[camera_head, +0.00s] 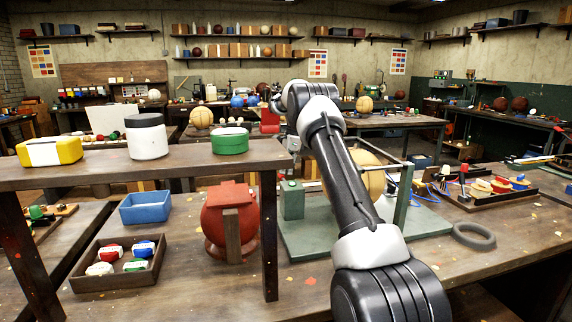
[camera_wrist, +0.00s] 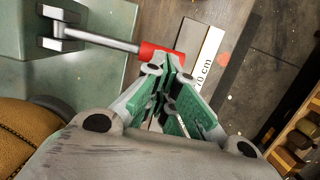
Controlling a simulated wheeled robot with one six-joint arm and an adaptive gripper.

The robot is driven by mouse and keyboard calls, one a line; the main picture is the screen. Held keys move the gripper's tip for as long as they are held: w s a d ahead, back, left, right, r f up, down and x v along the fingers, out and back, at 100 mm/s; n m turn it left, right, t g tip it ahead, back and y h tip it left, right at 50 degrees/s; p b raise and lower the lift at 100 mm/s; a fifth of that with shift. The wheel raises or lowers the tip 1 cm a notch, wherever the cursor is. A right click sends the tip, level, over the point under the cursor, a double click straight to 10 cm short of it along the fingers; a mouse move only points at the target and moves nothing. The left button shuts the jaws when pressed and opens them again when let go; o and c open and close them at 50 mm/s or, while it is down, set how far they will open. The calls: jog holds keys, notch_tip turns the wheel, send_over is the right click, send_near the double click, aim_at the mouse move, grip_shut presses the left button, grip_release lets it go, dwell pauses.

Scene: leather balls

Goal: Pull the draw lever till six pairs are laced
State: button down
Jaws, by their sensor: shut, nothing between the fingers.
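The draw lever shows in the wrist view as a grey shaft with a red grip (camera_wrist: 161,52), running from a metal bracket on a grey-green plate. My gripper (camera_wrist: 174,68) is shut and empty, its green-padded fingertips right by the end of the red grip. I cannot tell whether they touch it. A tan leather ball (camera_wrist: 32,138) fills the lower left there. In the head view the ball (camera_head: 371,172) sits in a frame on a grey-green base (camera_head: 310,245), partly behind my arm. My gripper's fingers and the lever are hidden or too small to make out there.
A strip marked "70 cm" (camera_wrist: 208,55) lies beyond the lever. A green box (camera_head: 292,200) stands at the base's left, near a shelf post (camera_head: 268,240) and a red ball-like object (camera_head: 230,228). A grey ring (camera_head: 474,236) and a parts tray (camera_head: 485,200) are right.

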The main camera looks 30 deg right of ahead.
jog(key=shift+w+f, duration=0.1)
jog(key=shift+f, duration=1.85)
notch_tip(320, 180, up, 12)
jog(key=d, duration=0.2)
jog(key=shift+s+d+r, duration=0.15)
jog(key=shift+s, duration=0.15)
